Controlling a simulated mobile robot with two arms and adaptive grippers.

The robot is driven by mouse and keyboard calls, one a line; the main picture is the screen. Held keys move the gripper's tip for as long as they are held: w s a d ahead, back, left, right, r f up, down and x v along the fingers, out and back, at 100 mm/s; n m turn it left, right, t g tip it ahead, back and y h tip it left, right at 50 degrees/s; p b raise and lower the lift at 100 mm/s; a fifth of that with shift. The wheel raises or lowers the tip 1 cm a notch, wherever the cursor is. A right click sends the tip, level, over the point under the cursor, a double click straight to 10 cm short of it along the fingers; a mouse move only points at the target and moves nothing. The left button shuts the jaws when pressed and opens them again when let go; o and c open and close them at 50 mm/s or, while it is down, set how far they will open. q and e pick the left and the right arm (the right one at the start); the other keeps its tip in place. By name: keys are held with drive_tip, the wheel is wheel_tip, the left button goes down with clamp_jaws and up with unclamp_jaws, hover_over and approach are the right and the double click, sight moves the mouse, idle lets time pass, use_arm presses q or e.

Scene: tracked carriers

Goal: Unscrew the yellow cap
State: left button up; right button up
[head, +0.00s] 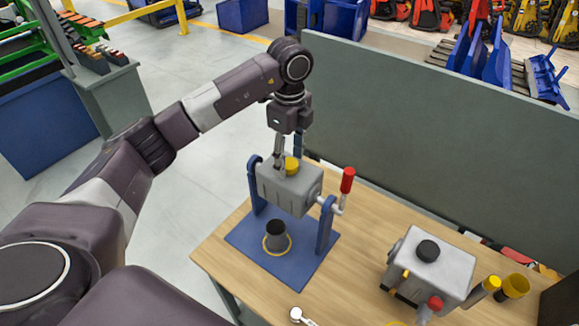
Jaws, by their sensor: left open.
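The yellow cap (293,166) sits on top of a grey box-shaped tank (290,192). The tank hangs between two blue uprights on a blue base plate (255,254) and has a crank with a red handle (347,180) on its right. My left gripper (288,163) points down at the cap from above, jaws open. One finger is at the left of the cap and the other shows behind it. Whether either finger touches the cap cannot be told. My right gripper is not in view.
A dark cup (275,235) with a yellow ring stands on the base plate below the tank. On the wooden table (346,262), a second grey unit (434,268) with a black cap stands at the right, beside yellow cylinders (514,287). A grey-green panel (420,140) rises behind the table.

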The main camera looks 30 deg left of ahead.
use_arm(q)
drive_tip(key=m+b, duration=0.1)
drive_tip(key=m, duration=0.3)
drive_tip(key=shift+f+m, duration=0.1)
drive_tip(key=shift+m, duration=0.2)
drive_tip(key=m+b, duration=0.1)
drive_tip(key=m, duration=0.2)
drive_tip(key=shift+m+b, duration=0.3)
drive_tip(key=shift+m, duration=0.8)
drive_tip(key=m+b, duration=0.1)
drive_tip(key=m, duration=0.7)
drive_tip(key=shift+b, duration=0.35)
drive_tip(key=shift+c, duration=0.6)
drive_tip(key=c, duration=0.8)
drive_tip(key=n, duration=0.9)
drive_tip(key=shift+n+p, duration=0.35)
drive_tip(key=shift+n, duration=0.05)
